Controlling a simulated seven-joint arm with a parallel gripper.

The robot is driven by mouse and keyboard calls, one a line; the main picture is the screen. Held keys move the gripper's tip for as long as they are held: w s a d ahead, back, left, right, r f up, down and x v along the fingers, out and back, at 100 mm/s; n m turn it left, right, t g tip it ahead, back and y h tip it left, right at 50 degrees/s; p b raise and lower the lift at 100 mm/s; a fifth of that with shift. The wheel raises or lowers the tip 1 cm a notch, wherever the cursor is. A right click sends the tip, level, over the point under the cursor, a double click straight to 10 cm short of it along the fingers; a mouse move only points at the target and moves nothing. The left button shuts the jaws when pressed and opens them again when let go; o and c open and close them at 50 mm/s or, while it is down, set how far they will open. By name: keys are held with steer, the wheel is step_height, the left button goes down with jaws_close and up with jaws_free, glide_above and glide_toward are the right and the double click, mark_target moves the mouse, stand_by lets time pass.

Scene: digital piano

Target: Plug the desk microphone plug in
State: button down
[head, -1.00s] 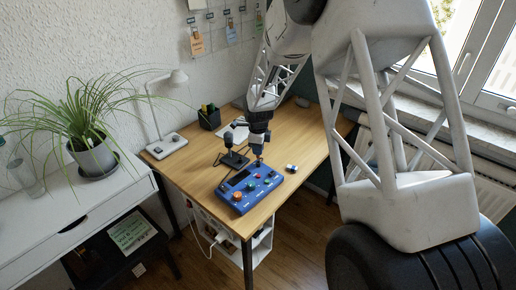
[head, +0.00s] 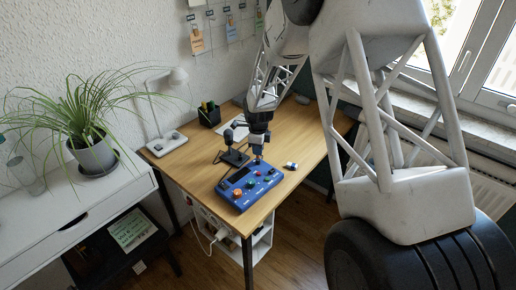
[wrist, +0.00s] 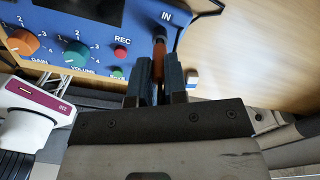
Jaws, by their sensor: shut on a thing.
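The blue audio box (head: 243,194) lies near the front edge of the wooden desk, with knobs and buttons on top. In the wrist view its panel (wrist: 100,20) shows GAIN, VOLUME, REC and an "IN" label. My gripper (head: 257,157) points down at the box's back right part. In the wrist view my gripper (wrist: 159,68) is shut on an orange-brown plug (wrist: 159,50), beside the "IN" label. The plug's tip and the socket are hidden, so I cannot tell whether it is inserted. The black desk microphone (head: 229,136) stands behind the box.
A small white-and-blue item (head: 290,166) lies right of the box; it also shows in the wrist view (wrist: 192,78). A black pen holder (head: 209,116) and a white lamp (head: 167,143) stand farther back. The desk's right part (head: 312,140) is clear.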

steer(key=shift+f, duration=0.6)
stand_by(0.3)
steer(key=c, duration=1.1)
jaws_free()
steer(key=shift+r, duration=0.1)
steer(key=shift+r, duration=2.45)
steer(key=shift+r, duration=0.15)
step_height(320, 180, up, 8)
steer(key=shift+f, duration=0.25)
